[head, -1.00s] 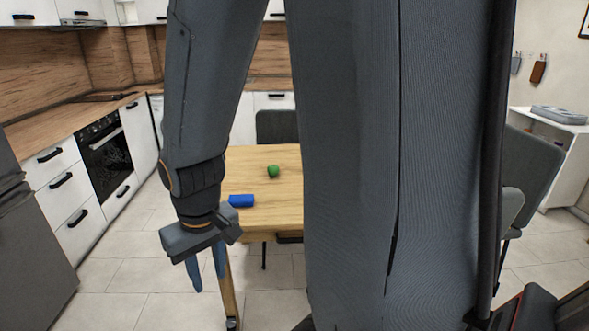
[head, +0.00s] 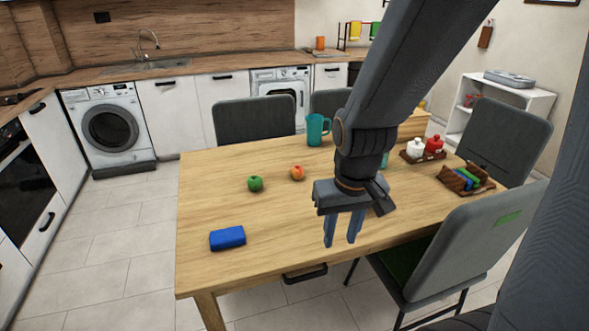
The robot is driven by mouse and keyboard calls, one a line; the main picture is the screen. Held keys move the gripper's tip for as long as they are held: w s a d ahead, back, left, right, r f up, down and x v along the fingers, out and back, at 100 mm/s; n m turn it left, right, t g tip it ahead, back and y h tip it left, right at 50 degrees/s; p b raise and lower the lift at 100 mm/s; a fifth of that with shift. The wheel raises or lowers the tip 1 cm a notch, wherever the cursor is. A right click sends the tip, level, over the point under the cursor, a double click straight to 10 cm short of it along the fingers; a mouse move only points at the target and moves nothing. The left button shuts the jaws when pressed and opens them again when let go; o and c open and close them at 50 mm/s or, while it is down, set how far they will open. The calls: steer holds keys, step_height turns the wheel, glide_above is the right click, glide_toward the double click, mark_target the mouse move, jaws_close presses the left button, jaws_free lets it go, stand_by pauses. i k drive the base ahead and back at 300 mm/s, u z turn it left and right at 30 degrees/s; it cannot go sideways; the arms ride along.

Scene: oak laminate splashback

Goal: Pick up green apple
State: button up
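The green apple (head: 255,183) sits on the left half of the wooden table (head: 215,195), between a blue block and an orange-red fruit. My gripper (head: 343,230) points down in front of the table's near part, to the right of the apple in the picture. Its two blue fingers are apart with nothing between them. The apple is in full view and apart from the gripper.
A blue block (head: 227,238) lies near the table's front left. An orange-red fruit (head: 297,173) is right of the apple. A teal pitcher (head: 317,129) stands farther back. Trays with condiments (head: 433,146) and colored items (head: 467,179) are at right. Grey chairs (head: 255,120) surround the table.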

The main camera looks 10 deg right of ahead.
mark_target(255, 182)
steer(key=z, duration=0.25)
steer(key=i, duration=0.95)
steer(key=z, duration=0.05)
